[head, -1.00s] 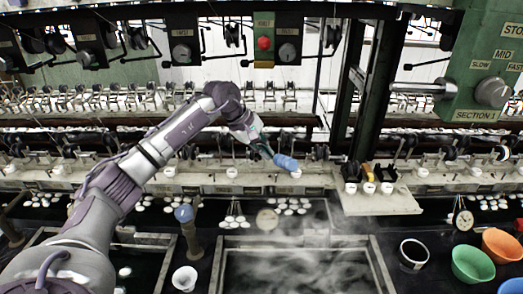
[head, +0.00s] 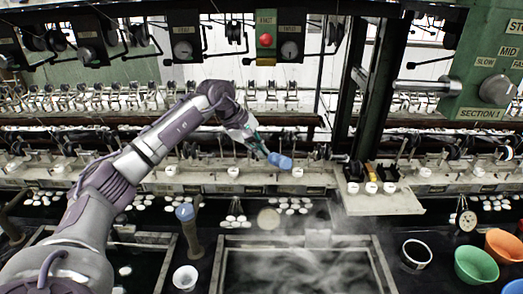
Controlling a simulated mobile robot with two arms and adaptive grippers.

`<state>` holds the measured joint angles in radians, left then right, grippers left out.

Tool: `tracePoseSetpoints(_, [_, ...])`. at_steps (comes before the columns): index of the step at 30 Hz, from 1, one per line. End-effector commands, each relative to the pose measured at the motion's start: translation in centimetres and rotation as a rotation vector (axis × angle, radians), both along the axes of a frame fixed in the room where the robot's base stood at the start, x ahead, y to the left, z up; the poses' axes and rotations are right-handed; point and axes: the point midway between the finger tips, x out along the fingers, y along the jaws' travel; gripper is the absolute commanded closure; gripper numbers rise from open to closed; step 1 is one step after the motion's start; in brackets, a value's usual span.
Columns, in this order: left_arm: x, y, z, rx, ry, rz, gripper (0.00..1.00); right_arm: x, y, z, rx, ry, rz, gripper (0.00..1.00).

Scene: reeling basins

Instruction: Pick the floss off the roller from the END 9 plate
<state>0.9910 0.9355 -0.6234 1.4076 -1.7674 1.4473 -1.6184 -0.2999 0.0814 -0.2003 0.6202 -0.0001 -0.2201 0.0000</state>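My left arm reaches in from the left to the row of reeling ends. Its gripper (head: 262,148) appears shut on a small blue cylindrical piece (head: 280,160), held near the ledge (head: 215,188) with its white cups and small plates. The plate lettering is too small to read, so I cannot tell which is END 9. Rollers and small wheels (head: 315,153) line up behind the ledge. Floss on a roller is too fine to make out. My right gripper is not in view.
Steaming basins (head: 305,268) lie in front, with white cocoons (head: 235,221) beyond. Green (head: 476,266) and orange (head: 503,246) bowls stand right. A dark upright post (head: 371,90) and hanging control boxes (head: 290,45) bound the space above.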

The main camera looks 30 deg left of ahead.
Motion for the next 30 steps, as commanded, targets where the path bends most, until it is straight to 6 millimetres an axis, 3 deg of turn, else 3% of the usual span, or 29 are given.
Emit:
tracePoseSetpoints(5, [-0.3,-0.2,0.5,0.001,-0.002,-0.001,1.00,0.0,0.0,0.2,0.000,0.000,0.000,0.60])
tracePoseSetpoints(21, [-4.9,-3.0,4.9,0.000,-0.001,-0.001,1.00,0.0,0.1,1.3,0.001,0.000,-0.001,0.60])
tracePoseSetpoints(30, [-5.1,-3.2,5.1,0.000,-0.001,0.000,1.00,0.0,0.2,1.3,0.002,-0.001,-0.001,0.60])
